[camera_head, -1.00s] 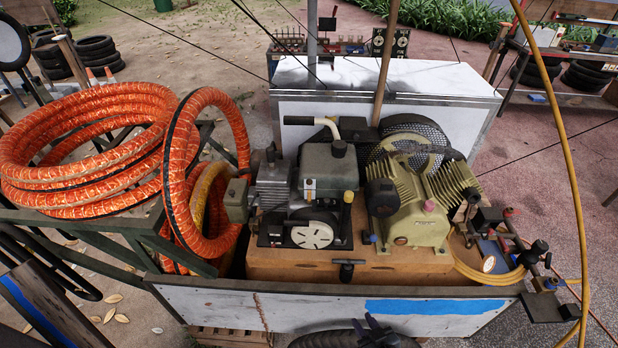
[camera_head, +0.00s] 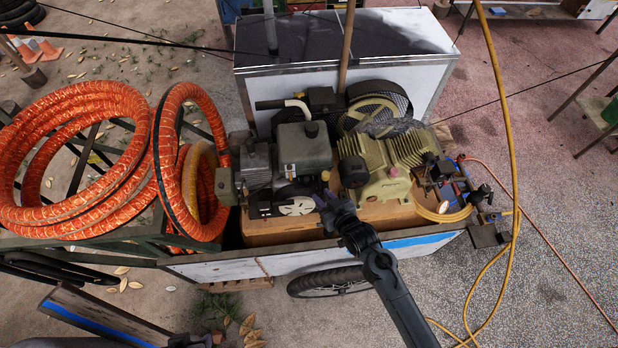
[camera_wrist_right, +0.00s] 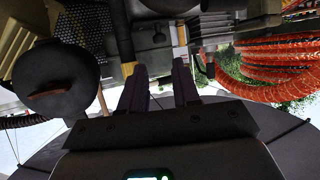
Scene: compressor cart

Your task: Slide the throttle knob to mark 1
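The throttle knob appears to be the small yellowish knob (camera_head: 325,176) on the engine's front, right of the grey tank. In the right wrist view it looks like the yellow piece (camera_wrist_right: 128,69) by the left finger's tip. My right gripper (camera_head: 328,203) is at the engine front, just below the knob in the head view. In the wrist view its two dark fingers (camera_wrist_right: 160,82) are apart, with no object clearly held between them. Contact with the knob cannot be told. The mark numbers are not readable. A dark piece at the bottom edge may be my left gripper (camera_head: 190,341), mostly cut off.
The grey engine (camera_head: 303,150) and the olive compressor (camera_head: 385,175) sit close together on the cart. Orange hose coils (camera_head: 75,215) lie to the left. A yellow hose (camera_head: 505,120) hangs at the right. The white cart wall (camera_head: 220,270) runs below the engine.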

